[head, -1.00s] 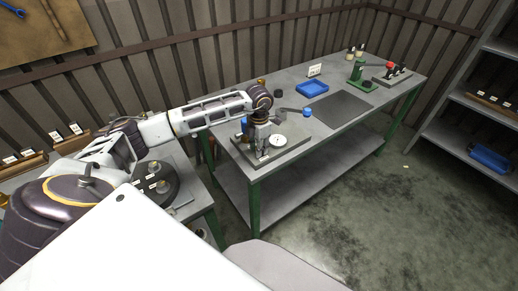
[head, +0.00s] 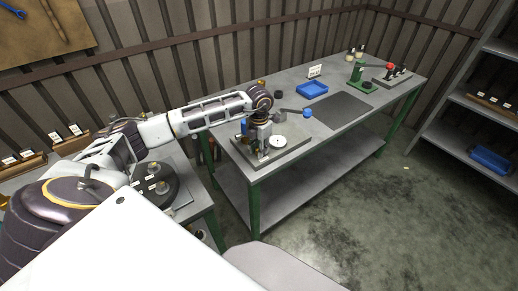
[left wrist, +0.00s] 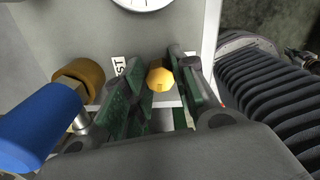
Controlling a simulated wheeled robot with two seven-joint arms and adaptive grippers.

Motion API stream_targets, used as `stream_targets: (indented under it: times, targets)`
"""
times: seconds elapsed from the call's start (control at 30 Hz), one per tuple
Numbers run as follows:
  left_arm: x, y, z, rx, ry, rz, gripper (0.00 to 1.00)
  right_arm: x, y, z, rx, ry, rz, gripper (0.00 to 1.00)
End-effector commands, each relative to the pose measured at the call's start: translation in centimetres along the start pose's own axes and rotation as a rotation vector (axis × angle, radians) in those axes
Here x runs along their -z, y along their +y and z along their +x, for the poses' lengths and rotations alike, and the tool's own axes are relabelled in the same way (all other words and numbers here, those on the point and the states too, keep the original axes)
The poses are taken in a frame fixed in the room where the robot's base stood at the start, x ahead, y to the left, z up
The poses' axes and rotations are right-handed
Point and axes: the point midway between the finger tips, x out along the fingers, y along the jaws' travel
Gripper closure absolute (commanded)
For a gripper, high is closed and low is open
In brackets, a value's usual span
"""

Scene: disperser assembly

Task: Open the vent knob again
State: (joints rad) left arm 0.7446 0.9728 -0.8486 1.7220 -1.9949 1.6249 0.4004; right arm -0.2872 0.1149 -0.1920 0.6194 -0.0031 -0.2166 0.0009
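The yellow vent knob (left wrist: 160,78) shows in the left wrist view as a small faceted knob in front of a pale panel. My left gripper (left wrist: 162,80) has its green fingers close on both sides of the knob, with the gap about the knob's width. It looks shut on it. In the head view my left gripper (head: 263,138) reaches down to the test rig (head: 285,158) on the workbench, and the knob is hidden there. A white round gauge (head: 278,142) is beside the gripper. My right gripper is not in view.
A blue handle (left wrist: 38,128) with a brass fitting (left wrist: 80,80) is close left of my fingers. The bench holds a blue tray (head: 312,89) and a dark mat (head: 343,107). The floor on the right is clear.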

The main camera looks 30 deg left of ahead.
Motion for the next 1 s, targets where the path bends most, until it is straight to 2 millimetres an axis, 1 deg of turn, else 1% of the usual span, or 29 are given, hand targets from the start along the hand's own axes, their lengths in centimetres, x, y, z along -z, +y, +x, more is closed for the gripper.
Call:
stream_targets:
  times: [0.03, 0.13, 0.37, 0.57, 0.77, 0.87, 1.0]
  targets:
    - [0.0, 0.1, -0.1, -0.001, -0.001, -0.001, 0.65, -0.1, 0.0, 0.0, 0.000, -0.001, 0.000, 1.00]
    - [0.0, 0.0, -0.1, 0.000, -0.001, 0.000, 0.52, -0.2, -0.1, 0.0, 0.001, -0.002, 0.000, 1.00]
    - [0.0, 0.0, 0.0, 0.000, 0.000, 0.000, 0.52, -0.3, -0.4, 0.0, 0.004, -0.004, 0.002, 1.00]
    - [0.0, 0.0, -0.2, 0.000, -0.001, 0.001, 0.52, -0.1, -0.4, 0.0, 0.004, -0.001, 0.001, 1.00]
    - [-0.1, 0.1, -1.6, -0.001, -0.002, 0.000, 0.52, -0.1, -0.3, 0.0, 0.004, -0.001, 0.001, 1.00]
    - [-0.1, 0.0, -2.8, -0.001, -0.002, 0.001, 0.52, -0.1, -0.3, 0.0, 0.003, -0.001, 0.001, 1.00]
    - [-0.1, 0.0, -4.8, -0.001, -0.004, 0.000, 0.52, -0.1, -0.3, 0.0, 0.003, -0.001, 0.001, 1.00]
